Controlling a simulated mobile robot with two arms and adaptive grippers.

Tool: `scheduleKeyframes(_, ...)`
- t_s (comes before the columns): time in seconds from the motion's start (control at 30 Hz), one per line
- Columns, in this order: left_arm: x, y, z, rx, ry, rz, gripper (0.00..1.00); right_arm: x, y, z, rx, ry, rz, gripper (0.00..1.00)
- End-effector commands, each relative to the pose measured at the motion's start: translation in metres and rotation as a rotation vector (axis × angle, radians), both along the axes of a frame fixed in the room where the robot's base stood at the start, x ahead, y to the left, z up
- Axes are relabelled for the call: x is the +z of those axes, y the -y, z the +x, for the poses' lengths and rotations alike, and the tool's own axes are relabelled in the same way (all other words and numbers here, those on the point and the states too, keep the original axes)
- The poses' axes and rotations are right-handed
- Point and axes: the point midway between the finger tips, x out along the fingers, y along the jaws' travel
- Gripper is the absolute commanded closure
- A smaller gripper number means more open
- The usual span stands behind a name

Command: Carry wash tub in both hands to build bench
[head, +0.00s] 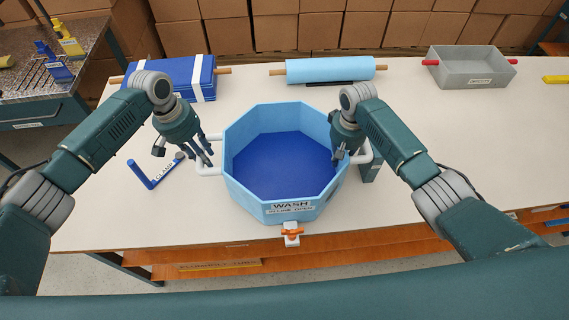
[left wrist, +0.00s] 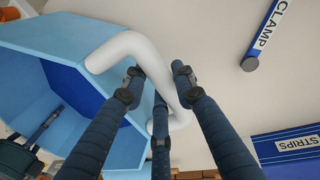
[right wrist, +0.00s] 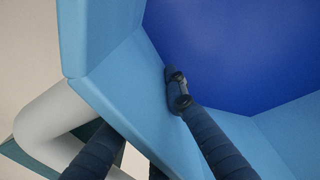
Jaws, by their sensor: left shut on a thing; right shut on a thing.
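The wash tub (head: 250,198) is a light blue octagonal basin with a dark blue inside and a WASH label, upright on the pale table. White handles stand out at its left (head: 207,171) and right (head: 364,157). My left gripper (head: 205,152) is shut on the left handle; the left wrist view shows the handle (left wrist: 135,50) between its fingers. My right gripper (head: 345,153) is at the right side. In the right wrist view one finger lies inside the tub wall (right wrist: 105,75), the others outside near the white handle (right wrist: 45,125); its contact is partly hidden.
A blue CLAMP piece (head: 150,182) lies left of the tub. A dark teal block (head: 372,168) stands close at its right. Behind are a blue strapped stack (head: 180,78), a light blue roll (head: 330,70) and a grey tray (head: 470,75). An orange-handled valve (head: 291,236) is at the front. The table's right side is mostly clear.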

Motion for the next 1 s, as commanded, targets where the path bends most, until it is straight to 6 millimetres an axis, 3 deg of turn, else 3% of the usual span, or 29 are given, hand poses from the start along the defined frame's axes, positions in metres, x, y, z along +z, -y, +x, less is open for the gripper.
scheduleKeyframes(0.1,0.019,0.0,0.001,0.0,0.001,0.0,1.0,0.019,0.001,0.001,-0.001,0.002,-0.001,1.0)
scheduleKeyframes(0.33,0.04,-0.001,0.0,0.001,0.001,0.001,1.0,0.04,0.001,0.001,-0.001,0.001,-0.001,1.0)
scheduleKeyframes(1.0,0.038,-0.001,0.0,0.001,0.001,0.001,1.0,0.038,0.001,0.001,-0.001,0.001,-0.002,1.0)
